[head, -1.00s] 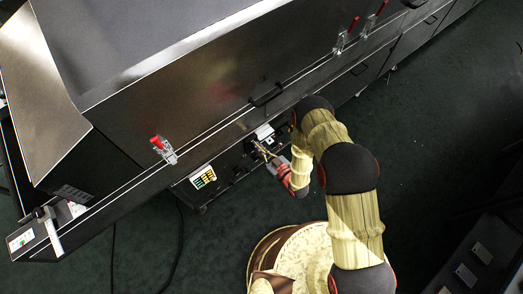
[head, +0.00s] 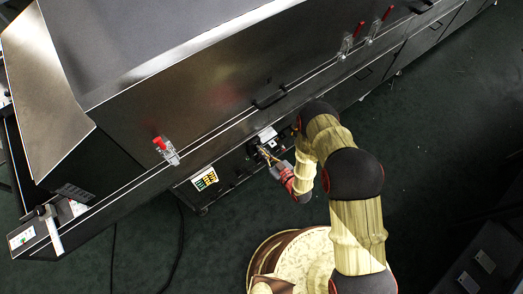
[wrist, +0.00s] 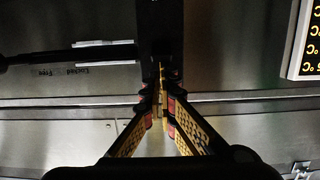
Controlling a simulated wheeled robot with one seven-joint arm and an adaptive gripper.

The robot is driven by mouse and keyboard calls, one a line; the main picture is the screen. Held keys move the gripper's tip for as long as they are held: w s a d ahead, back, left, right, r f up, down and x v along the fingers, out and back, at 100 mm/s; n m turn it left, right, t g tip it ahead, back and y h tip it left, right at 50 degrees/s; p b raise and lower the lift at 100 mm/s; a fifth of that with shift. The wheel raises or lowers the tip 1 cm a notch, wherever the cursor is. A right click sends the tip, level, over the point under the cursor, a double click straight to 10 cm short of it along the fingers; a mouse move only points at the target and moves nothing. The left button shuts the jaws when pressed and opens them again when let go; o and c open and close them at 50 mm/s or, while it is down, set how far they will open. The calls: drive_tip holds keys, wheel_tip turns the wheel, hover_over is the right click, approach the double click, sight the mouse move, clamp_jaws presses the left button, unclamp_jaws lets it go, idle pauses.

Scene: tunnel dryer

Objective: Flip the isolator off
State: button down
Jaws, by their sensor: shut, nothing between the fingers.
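My gripper (head: 265,152) reaches in at the lower front of the dryer, close to the dark unit under a white label plate (head: 267,134). The isolator is too small and shaded to make out clearly in the head view. In the wrist view my gripper (wrist: 160,98) has its fingertips together with nothing held. A dark upright bar (wrist: 160,28) stands straight beyond the tips. I cannot tell whether it is the isolator's handle or whether the tips touch it. A black rod (wrist: 60,55) runs left from it, above a small "Locked Free" label.
The dryer's lower edge, a black handle (head: 270,97) and a red-handled clamp (head: 166,149) are nearby.

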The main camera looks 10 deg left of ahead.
drive_tip(key=shift+s+d+f, duration=0.1)
drive_tip(key=shift+f, duration=0.1)
drive_tip(key=shift+s+d+f+b, duration=0.25)
drive_tip(key=shift+f+b, duration=0.15)
drive_tip(key=shift+f, duration=0.1)
drive_tip(key=shift+s+d+f+b, duration=0.25)
drive_tip(key=shift+f+b, duration=0.1)
drive_tip(key=shift+f, duration=0.25)
